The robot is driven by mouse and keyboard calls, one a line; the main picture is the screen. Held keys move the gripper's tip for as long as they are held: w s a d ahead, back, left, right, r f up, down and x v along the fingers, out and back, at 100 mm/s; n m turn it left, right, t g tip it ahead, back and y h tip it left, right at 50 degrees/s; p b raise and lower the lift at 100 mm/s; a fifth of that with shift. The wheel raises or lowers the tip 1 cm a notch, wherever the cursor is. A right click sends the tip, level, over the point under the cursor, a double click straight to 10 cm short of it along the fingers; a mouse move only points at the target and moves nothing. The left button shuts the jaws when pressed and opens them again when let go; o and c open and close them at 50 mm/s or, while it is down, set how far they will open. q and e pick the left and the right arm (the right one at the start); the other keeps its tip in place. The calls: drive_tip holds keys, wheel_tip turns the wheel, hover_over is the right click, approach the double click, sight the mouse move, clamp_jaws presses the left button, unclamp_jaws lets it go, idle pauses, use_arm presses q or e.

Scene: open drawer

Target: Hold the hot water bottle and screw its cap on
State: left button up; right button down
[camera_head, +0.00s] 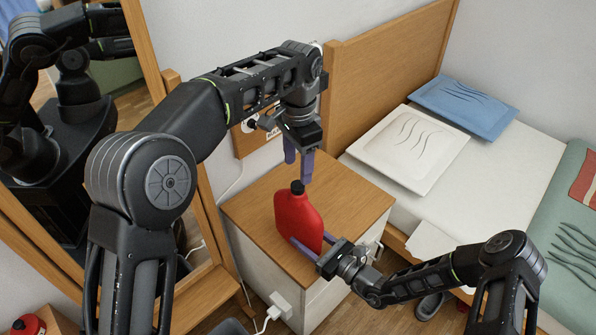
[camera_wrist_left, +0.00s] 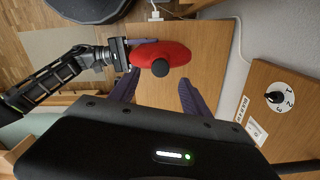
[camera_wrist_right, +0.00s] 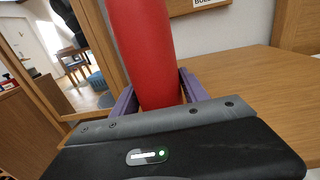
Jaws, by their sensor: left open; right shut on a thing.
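The red hot water bottle (camera_head: 297,220) stands upright on the wooden top of the bedside cabinet (camera_head: 345,215). Its black cap (camera_head: 297,187) sits at the neck, and I cannot tell how tightly. The left wrist view shows the bottle (camera_wrist_left: 172,52) and the round cap (camera_wrist_left: 160,68) from above. My left gripper (camera_head: 298,168) is open and empty, its purple fingers just above the cap and apart from it. My right gripper (camera_head: 308,245) is shut on the lower body of the bottle, which also fills the middle of the right wrist view (camera_wrist_right: 143,50).
A bed with a white pillow (camera_head: 410,145) and a blue pillow (camera_head: 463,100) stands on the right. A mirror in a wooden frame (camera_head: 150,60) is on the left. A dial panel (camera_wrist_left: 280,98) is on the wall behind the cabinet. The cabinet top right of the bottle is clear.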

sight(320, 247)
use_arm(q)
drive_tip(key=shift+r, duration=0.75)
use_arm(e)
drive_tip(key=c, duration=0.5)
unclamp_jaws()
drive_tip(key=shift+d, duration=0.1)
use_arm(q)
drive_tip(key=shift+f, duration=0.15)
use_arm(e)
drive_tip(key=v, duration=0.7)
drive_tip(key=shift+s+d, duration=0.2)
drive_tip(key=shift+s, duration=0.05)
use_arm(q)
drive_tip(key=shift+d, duration=0.15)
use_arm(e)
drive_tip(key=shift+d, duration=0.1)
